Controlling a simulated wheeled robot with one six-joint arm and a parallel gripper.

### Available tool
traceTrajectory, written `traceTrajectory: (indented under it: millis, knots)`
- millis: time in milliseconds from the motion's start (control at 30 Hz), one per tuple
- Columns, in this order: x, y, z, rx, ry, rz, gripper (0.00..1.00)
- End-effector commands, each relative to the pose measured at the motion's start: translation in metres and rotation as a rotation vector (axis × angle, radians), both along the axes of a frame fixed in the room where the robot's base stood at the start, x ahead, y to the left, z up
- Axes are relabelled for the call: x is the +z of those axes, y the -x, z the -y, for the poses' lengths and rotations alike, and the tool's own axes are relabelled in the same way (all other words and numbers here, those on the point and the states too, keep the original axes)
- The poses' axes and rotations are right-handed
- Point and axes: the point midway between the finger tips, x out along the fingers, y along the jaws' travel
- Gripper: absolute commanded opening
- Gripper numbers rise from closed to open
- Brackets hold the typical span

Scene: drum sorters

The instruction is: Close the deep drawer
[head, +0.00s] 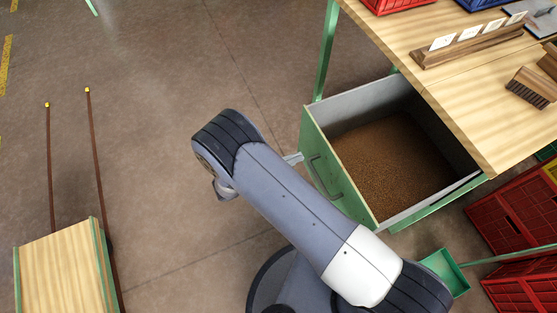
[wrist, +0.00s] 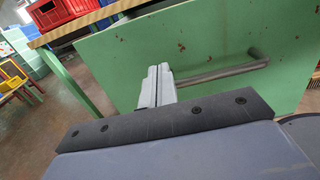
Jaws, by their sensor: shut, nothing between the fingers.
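The deep drawer is pulled out from under the workbench, with its green front (head: 335,170) facing my arm and brown granular material (head: 390,155) inside. Its grey bar handle (head: 319,177) is on the front and also shows in the wrist view (wrist: 225,72). My gripper (head: 293,158) is shut and empty, at the drawer front near the far end of the handle. In the wrist view my gripper (wrist: 158,72) stands before the green front (wrist: 200,40), beside the handle's left end. I cannot tell whether the fingertips touch the front.
The wooden workbench (head: 440,55) overhangs the drawer and carries a card holder (head: 470,43) and a brush (head: 528,90). Red crates (head: 510,215) and a green dustpan (head: 445,270) are at the right. A wooden cart (head: 60,270) stands lower left. The floor between is clear.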

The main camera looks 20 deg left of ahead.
Motion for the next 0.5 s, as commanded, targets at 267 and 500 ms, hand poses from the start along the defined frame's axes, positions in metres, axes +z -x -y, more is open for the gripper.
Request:
traceTrajectory:
  millis: [267, 500]
  knots:
    - [0.002, -0.036, 0.031, -0.002, -0.001, -0.001, 0.00]
    - [0.000, -0.045, 0.039, 0.000, 0.000, 0.000, 0.00]
